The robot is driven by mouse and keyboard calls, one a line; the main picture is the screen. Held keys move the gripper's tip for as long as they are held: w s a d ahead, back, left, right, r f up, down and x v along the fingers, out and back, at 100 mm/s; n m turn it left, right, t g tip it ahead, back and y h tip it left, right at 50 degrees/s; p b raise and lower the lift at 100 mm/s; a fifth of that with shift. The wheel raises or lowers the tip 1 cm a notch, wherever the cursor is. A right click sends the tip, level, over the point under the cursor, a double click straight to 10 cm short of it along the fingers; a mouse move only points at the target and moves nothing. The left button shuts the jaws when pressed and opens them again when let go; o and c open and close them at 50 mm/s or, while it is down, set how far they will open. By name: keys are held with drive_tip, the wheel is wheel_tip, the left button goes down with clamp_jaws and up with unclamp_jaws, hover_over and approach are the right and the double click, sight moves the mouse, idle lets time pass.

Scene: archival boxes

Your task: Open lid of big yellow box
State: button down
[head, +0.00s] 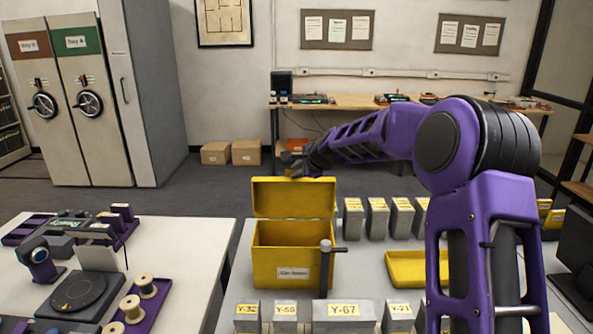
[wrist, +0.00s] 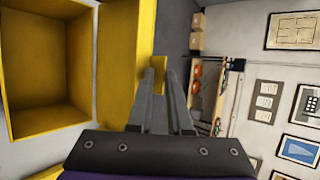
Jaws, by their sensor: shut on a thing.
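The big yellow box (head: 266,267) stands on the white table and bears a label on its front. Its lid (head: 272,197) is raised upright at the back, so the box's dark, empty inside shows. In the wrist view the open box (wrist: 45,125) fills the left side, with the lid (wrist: 140,65) beside it. My gripper (head: 296,168) is at the lid's top edge. In the wrist view my gripper (wrist: 163,75) is shut on a small yellow tab of the lid (wrist: 159,68).
Several grey labelled boxes (head: 376,218) stand right of the yellow box, and more (head: 343,312) stand at the front. A dark upright post with a knob (head: 325,262) stands at its front right. A shallow yellow tray (head: 405,268) lies to the right. A second white table (head: 180,245) is at left.

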drive_tip(key=shift+r, duration=0.2)
drive_tip(key=c, duration=1)
unclamp_jaws()
drive_tip(key=shift+c, duration=0.2)
drive_tip(key=shift+f, duration=0.1)
drive_tip(key=shift+s, duration=0.1)
drive_tip(key=b+v, duration=0.2)
drive_tip(key=v, duration=1.5)
drive_tip(key=shift+s+d, duration=0.1)
drive_tip(key=shift+s, duration=0.05)
